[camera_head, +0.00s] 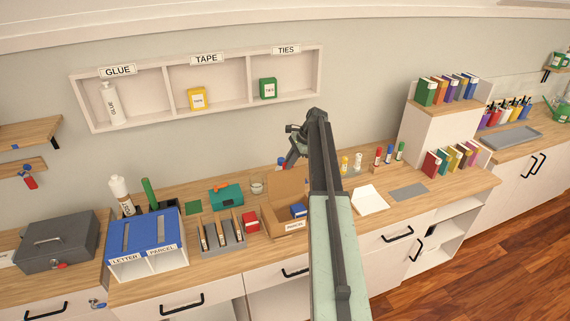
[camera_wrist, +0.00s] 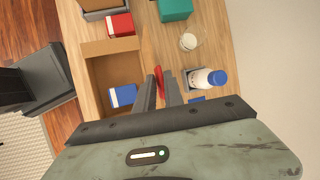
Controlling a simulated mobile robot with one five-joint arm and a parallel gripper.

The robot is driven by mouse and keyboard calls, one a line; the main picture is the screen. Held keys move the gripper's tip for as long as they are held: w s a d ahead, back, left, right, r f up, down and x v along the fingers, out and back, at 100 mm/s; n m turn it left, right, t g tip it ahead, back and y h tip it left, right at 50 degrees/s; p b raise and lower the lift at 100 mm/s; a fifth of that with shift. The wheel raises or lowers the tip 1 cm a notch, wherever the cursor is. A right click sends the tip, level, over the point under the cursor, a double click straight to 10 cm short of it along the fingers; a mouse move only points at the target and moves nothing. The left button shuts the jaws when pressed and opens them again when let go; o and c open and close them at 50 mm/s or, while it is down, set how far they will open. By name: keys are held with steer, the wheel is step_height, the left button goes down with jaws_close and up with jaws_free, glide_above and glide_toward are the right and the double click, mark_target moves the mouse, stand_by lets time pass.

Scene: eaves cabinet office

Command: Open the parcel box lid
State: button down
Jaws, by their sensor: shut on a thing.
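The parcel box (camera_head: 294,225) is an open-topped cardboard box with a PARCEL label on its front, standing on the wooden counter. Its lid (camera_head: 287,187) stands raised at the back. The wrist view looks down into the box (camera_wrist: 96,75), where a blue block (camera_wrist: 123,96) lies. My gripper (camera_head: 292,158) is at the raised lid's top edge, partly hidden by my arm. In the wrist view my gripper (camera_wrist: 162,88) is shut on the lid, beside the box opening. A narrow red piece (camera_wrist: 158,74) shows by the fingertips; what it belongs to is unclear.
A bottle with a blue cap (camera_wrist: 208,78) and a glass jar (camera_wrist: 188,41) stand close to my gripper.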

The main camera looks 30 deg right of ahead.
steer(key=shift+d, duration=0.2)
steer(key=shift+a, duration=0.15)
stand_by(0.9)
steer(key=c, duration=1.6)
jaws_free()
steer(key=shift+w, duration=0.1)
steer(key=shift+r, duration=0.1)
steer(key=p+v, duration=0.7)
steer(key=shift+s+r, duration=0.2)
